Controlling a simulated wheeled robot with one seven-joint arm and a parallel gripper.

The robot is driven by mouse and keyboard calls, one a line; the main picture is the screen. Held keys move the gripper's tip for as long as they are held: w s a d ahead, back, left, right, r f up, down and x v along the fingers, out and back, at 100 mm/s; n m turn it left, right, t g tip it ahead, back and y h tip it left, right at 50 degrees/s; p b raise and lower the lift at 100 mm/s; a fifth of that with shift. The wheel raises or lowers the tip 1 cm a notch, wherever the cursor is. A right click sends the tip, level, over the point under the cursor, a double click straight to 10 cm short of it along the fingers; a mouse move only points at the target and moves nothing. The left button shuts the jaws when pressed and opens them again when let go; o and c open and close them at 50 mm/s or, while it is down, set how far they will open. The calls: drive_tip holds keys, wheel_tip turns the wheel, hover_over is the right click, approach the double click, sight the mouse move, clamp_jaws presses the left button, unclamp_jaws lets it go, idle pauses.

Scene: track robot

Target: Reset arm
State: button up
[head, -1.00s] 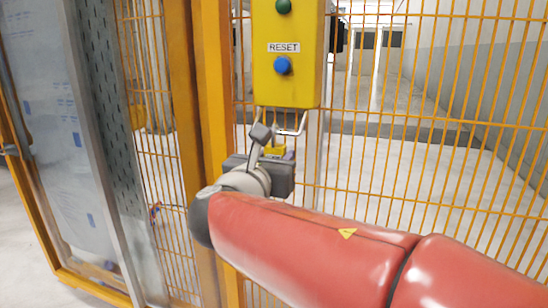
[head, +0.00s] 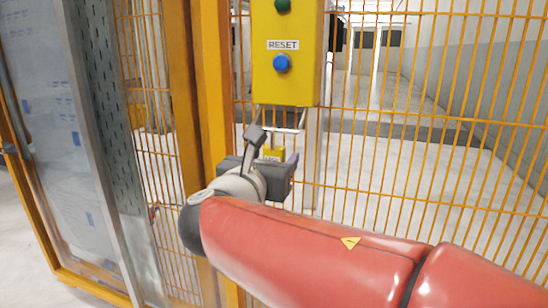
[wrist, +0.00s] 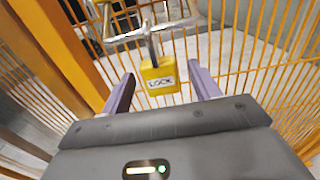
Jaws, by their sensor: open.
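My gripper (wrist: 163,92) is open in the wrist view, its two purple-grey fingers apart. A yellow padlock (wrist: 160,83) marked LOCK shows between and beyond the fingertips, apart from them as far as I can tell. In the head view my gripper (head: 275,160) is just below the yellow control box (head: 288,85), and the padlock (head: 273,153) shows just behind it. The box carries a RESET label, a blue button (head: 282,63) and a green button (head: 283,5). My red arm reaches in from the lower right.
An orange mesh fence (head: 430,120) stands behind the box. An orange post (head: 211,120) is close to the left of my gripper. A door with a clear panel (head: 50,120) is at the far left. A metal bar (head: 301,120) hangs under the box.

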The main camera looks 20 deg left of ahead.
drive_tip(key=s, duration=0.6)
drive_tip(key=d+f+m+g+h, duration=0.2)
drive_tip(key=d+f+m+g, duration=0.35)
drive_tip(key=d, duration=0.55)
drive_tip(key=d+f+m+g+h, duration=0.2)
drive_tip(key=d+f+m, duration=0.4)
drive_tip(key=d+m, duration=0.35)
drive_tip(key=s+d+f+m+g+y, duration=0.2)
drive_tip(key=s+d+f+m, duration=0.2)
drive_tip(key=m, duration=0.6)
drive_tip(key=s+d+f+m+g+y, duration=0.3)
drive_tip(key=s+d+f+m, duration=0.2)
drive_tip(key=s+f+m, duration=0.3)
drive_tip(key=shift+s+m, duration=0.5)
drive_tip(key=shift+m, duration=0.6)
drive_tip(key=shift+d, duration=0.1)
